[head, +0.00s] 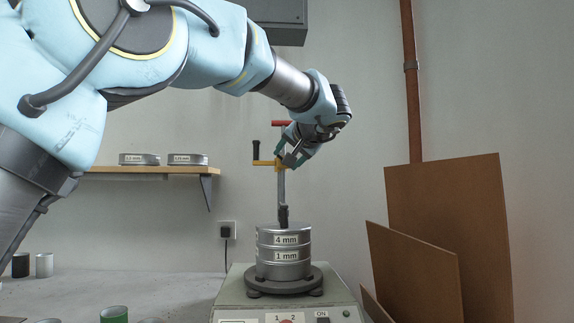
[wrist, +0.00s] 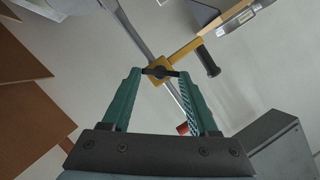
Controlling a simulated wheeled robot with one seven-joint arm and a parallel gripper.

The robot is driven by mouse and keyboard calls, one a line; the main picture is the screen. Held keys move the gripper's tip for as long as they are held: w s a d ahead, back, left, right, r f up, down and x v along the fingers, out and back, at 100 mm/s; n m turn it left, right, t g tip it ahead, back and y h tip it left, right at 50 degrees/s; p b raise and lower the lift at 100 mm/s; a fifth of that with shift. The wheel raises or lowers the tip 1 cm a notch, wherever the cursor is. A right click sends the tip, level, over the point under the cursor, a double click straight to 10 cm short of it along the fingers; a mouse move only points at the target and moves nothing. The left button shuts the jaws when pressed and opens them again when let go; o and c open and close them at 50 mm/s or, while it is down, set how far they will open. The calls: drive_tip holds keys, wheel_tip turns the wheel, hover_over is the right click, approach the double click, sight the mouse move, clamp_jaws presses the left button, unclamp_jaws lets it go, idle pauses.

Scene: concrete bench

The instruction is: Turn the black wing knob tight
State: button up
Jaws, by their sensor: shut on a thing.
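The black wing knob (wrist: 160,72) sits on a yellow clamp arm (wrist: 184,53), which also shows in the head view (head: 264,163). My gripper (wrist: 159,74) has its teal fingertips shut on the knob's two wings, one on each side. In the head view my gripper (head: 284,156) is at the clamp, high on an upright grey rod (head: 281,190); the knob is hidden there by the fingers. A black handle (wrist: 208,62) stands on the clamp arm's outer end, left of the rod in the head view (head: 256,149).
A red bar (head: 281,123) tops the rod, close to my gripper. Below, stacked sieves (head: 284,240) stand on a shaker (head: 235,290). A shelf (head: 140,170) with two sieves is behind left. Brown boards (head: 445,220) lean at right.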

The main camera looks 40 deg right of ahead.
drive_tip(key=shift+s+d+f+m+t+y+b, duration=0.1)
drive_tip(key=shift+f+m+t+y+b, duration=0.1)
drive_tip(key=shift+m+t+b, duration=0.75)
drive_tip(key=shift+d+f+m+t+y+b, duration=0.1)
drive_tip(key=shift+f+m+t+b, duration=0.15)
drive_tip(key=shift+m+b, duration=1.1)
drive_tip(key=shift+s+f+m+t+y+b, duration=0.15)
drive_tip(key=shift+m+t+b, duration=0.55)
drive_tip(key=shift+m, duration=1)
drive_tip(key=shift+w, duration=0.1)
drive_tip(key=o, duration=1.4)
drive_tip(key=b+v, duration=0.1)
drive_tip(key=v, duration=0.9)
drive_tip(key=shift+s+a+b, duration=0.15)
drive_tip(key=shift+s+b, duration=0.2)
